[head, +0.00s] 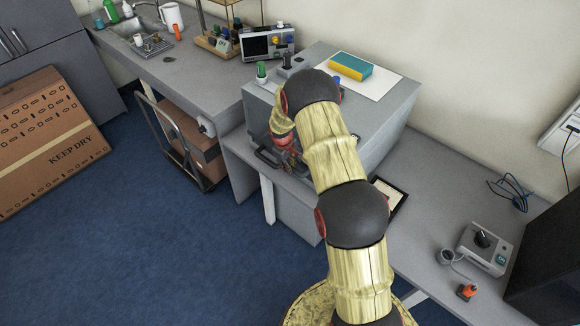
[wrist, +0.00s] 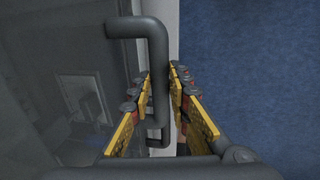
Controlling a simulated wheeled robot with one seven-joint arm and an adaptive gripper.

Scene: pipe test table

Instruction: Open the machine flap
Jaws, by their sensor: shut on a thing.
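The grey machine (head: 384,125) is a box standing on the bench. Its flap, a dark, see-through panel (wrist: 75,45), fills the left of the wrist view. A dark bent handle (wrist: 152,45) stands out at the flap's right side and also shows in the head view (head: 266,157). My gripper (wrist: 165,90) has its yellow-sided fingers closed around the straight part of the handle. In the head view my gripper (head: 287,152) is low at the machine's front, partly hidden by my arm. My arm also hides much of the front, so the flap's angle is unclear there.
A dark-framed tablet (head: 388,197) lies on the bench right of my arm. Blue floor (head: 170,240) is open at front left; a cart (head: 178,140) stands under the bench.

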